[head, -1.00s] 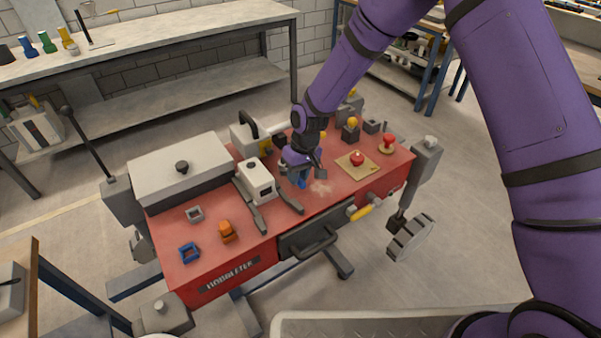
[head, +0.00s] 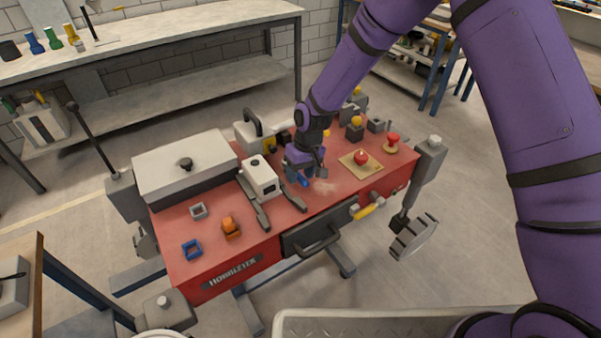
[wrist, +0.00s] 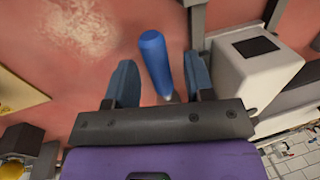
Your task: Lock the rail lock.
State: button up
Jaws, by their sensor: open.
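A blue rounded handle (wrist: 154,50), which looks like the rail lock's lever, stands out over the red bench top in the wrist view. In the head view its blue end (head: 303,181) shows just under my gripper (head: 306,172). In the wrist view my gripper (wrist: 160,62) is open, with one blue-grey finger on each side of the handle. The handle's base is hidden behind the gripper body. A white block (head: 262,177) on dark rails (head: 288,196) stands just left of my gripper in the head view.
A red button on a yellow plate (head: 375,166) lies right of my gripper. A lidded grey box (head: 185,180) covers the bench's left part.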

notch_tip(320, 180, up, 11)
jog(key=w+d, duration=0.1)
jog(key=shift+d+f, duration=0.2)
jog(key=shift+d, duration=0.2)
jog(key=shift+w, duration=0.1)
jog(key=s+d+r+m+t, duration=0.1)
jog(key=s+d+r, duration=0.2)
jog(key=d+r, duration=0.4)
jog(key=s+d+r+m+t+h, duration=0.1)
jog(key=s+d+r, duration=0.2)
jog(key=d+r, duration=0.35)
jog(key=s+d+r+m+t, duration=0.1)
jog(key=s+d+r+t, duration=0.15)
jog(key=d+r, duration=0.45)
jog(key=s+d+r+m, duration=0.1)
jog(key=s+d+r, duration=0.2)
jog(key=s, duration=0.4)
jog(key=s+d+r+m+t, duration=0.1)
jog(key=s+d+r, duration=0.2)
jog(key=s, duration=0.4)
jog(key=s+d+r+m+t, duration=0.1)
jog(key=s+d+r, duration=0.2)
jog(key=s, duration=0.4)
jog(key=shift+d+m+h, duration=0.3)
jog(key=shift+h, duration=0.1)
jog(key=shift+r, duration=0.1)
